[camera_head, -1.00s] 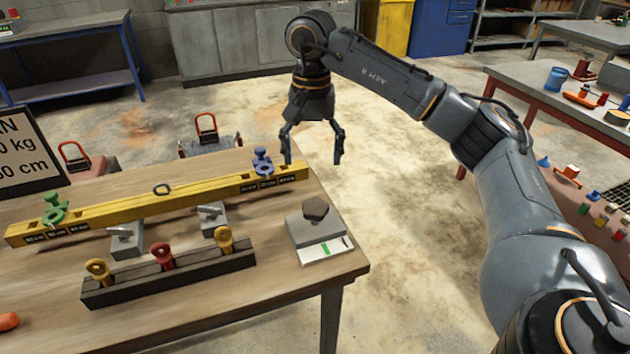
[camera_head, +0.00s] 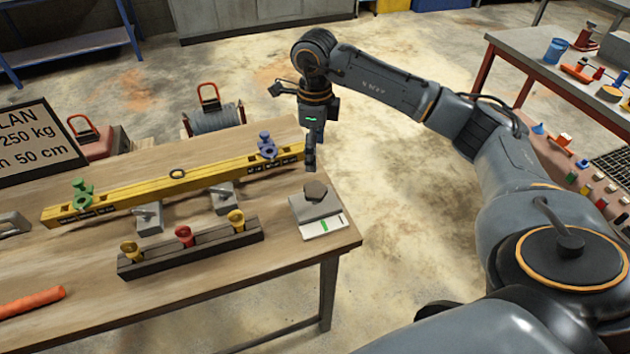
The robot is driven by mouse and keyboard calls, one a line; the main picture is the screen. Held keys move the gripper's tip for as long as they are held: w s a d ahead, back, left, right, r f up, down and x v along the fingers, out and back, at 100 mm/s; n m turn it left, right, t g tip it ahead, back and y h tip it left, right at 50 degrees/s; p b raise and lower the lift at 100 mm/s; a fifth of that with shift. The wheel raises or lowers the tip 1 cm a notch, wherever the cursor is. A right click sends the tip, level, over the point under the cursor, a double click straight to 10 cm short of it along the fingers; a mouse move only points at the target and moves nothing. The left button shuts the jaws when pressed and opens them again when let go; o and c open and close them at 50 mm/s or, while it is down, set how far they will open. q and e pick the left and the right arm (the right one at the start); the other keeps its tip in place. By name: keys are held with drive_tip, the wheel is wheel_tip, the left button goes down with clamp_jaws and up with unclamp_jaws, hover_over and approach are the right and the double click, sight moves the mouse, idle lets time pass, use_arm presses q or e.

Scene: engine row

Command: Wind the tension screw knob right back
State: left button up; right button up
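A dark, faceted knob (camera_head: 316,190) sits on top of a grey block (camera_head: 317,208) near the right end of the wooden table. I take it as the tension screw knob. A white plate with a green mark (camera_head: 324,226) lies at the block's front. My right gripper (camera_head: 310,158) points down, above and behind the knob in the picture and apart from it. It is turned edge-on, so its finger opening cannot be judged. No object shows in it. My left gripper is out of view.
A yellow beam (camera_head: 150,196) with green and blue fittings lies across the table. A dark rack (camera_head: 195,252) holds yellow and red eye pieces in front of it. A sign (camera_head: 38,140) stands at left. A red-framed bench (camera_head: 540,72) is at right.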

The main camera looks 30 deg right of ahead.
sight(315, 188)
wheel_tip(315, 188, down, 12)
drive_tip(key=p, duration=0.3)
drive_tip(key=c, duration=1.2)
drive_tip(key=shift+o, duration=0.2)
drive_tip(key=shift+f, duration=0.1)
